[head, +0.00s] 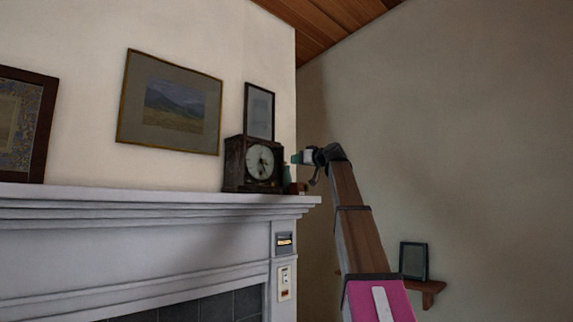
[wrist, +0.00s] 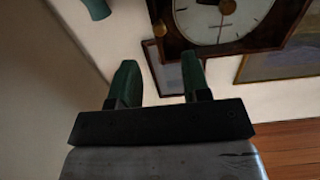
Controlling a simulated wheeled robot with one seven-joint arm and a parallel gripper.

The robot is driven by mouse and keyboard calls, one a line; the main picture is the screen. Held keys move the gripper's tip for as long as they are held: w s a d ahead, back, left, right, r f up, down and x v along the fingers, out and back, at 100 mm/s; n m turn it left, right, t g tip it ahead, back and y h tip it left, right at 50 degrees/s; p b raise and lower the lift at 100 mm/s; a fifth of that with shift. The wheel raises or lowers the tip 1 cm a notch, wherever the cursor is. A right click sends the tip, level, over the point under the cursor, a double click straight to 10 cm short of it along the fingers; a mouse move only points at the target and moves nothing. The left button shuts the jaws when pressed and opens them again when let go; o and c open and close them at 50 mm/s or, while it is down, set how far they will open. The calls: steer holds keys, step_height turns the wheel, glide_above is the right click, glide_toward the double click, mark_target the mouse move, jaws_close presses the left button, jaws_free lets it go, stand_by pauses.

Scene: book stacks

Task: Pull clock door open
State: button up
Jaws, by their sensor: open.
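A dark wooden clock (head: 234,165) with a round white dial stands near the right end of the mantel. Its front door looks closed. In the wrist view the clock (wrist: 275,28) fills the top right, with a small round brass-coloured knob (wrist: 160,30) near its edge. My gripper (head: 297,158) is just right of the clock in the head view, at about dial height. In the wrist view my gripper (wrist: 159,75) has two green fingers spread apart with nothing between them. The fingers appear apart from the clock and knob.
A small teal bottle (head: 287,173) stands right of the clock on the white mantel (head: 150,200), near my gripper. Framed pictures (head: 170,102) hang on the wall behind. A small shelf (head: 428,290) with a frame (head: 413,260) is at lower right.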

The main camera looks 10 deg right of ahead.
steer(key=x, duration=0.7)
steer(key=shift+w, duration=0.2)
steer(key=shift+a, duration=0.1)
jaws_close()
